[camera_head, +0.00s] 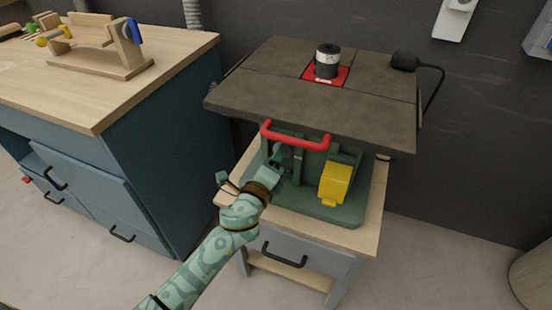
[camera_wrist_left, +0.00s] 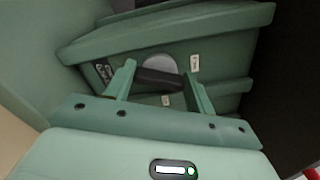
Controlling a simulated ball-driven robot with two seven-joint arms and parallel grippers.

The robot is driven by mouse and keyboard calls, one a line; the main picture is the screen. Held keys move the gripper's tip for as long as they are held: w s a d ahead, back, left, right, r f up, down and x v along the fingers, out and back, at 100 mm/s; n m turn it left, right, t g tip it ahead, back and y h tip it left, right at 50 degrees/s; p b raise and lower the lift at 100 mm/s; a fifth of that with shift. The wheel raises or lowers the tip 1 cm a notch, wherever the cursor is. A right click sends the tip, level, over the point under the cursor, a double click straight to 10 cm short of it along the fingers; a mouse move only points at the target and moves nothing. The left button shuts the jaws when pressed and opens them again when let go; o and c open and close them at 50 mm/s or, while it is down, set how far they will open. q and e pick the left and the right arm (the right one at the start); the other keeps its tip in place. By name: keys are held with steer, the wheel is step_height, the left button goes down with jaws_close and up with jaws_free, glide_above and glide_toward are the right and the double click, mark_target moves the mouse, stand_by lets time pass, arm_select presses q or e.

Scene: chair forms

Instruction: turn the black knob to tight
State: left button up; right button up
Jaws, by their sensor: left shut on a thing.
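The black knob (camera_wrist_left: 160,79) is a dark bar on a pale round disc, set on a green panel (camera_wrist_left: 225,65) of the machine in the left wrist view. Small white labels with dark marks sit around it, too small to read. My left gripper (camera_wrist_left: 161,84) has one finger at each end of the bar and is shut on it. In the head view my left gripper (camera_head: 280,158) reaches under the dark tabletop (camera_head: 270,75) into the green machine body (camera_head: 310,203). The knob cannot be made out there. My right gripper is not in view.
A red bar handle (camera_head: 295,138) crosses just above my gripper, and a yellow box (camera_head: 335,182) sits to its right. The machine stands on a wooden-topped cabinet (camera_head: 368,225).

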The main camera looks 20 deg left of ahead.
arm_select(q)
steer(key=n, duration=0.4)
steer(key=shift+f+n, duration=0.2)
steer(key=shift+n, duration=0.2)
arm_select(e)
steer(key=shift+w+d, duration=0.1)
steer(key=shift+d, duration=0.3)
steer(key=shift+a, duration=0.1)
arm_select(q)
steer(key=o, duration=1)
steer(key=shift+a, duration=0.1)
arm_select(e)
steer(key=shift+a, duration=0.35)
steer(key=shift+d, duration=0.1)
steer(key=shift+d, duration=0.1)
